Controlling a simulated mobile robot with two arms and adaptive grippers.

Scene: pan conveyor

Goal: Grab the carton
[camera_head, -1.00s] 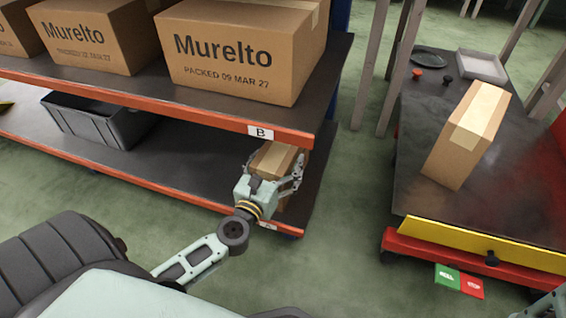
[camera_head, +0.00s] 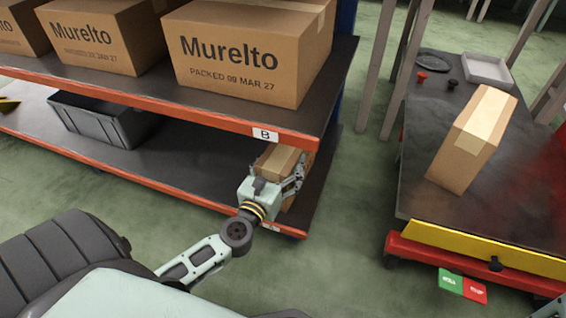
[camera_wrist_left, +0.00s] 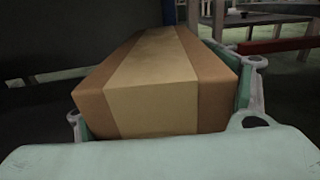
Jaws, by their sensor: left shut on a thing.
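A small brown carton (camera_head: 280,160) with a pale tape strip is on the lower shelf (camera_head: 200,165), near its right end. My left gripper (camera_head: 277,178) is shut on this carton, with a finger along its right side. In the left wrist view the carton (camera_wrist_left: 150,85) fills the middle, with a gripper finger on either side. In the head view the gripper hides the carton's near lower part, so I cannot tell whether it touches the shelf. My right gripper is not in view.
Large Murelto cartons (camera_head: 245,60) stand on the upper shelf, whose orange edge (camera_head: 220,125) lies close above my gripper. A grey bin (camera_head: 105,122) sits at left on the lower shelf. At right, a dark cart (camera_head: 415,165) holds another carton (camera_head: 470,140).

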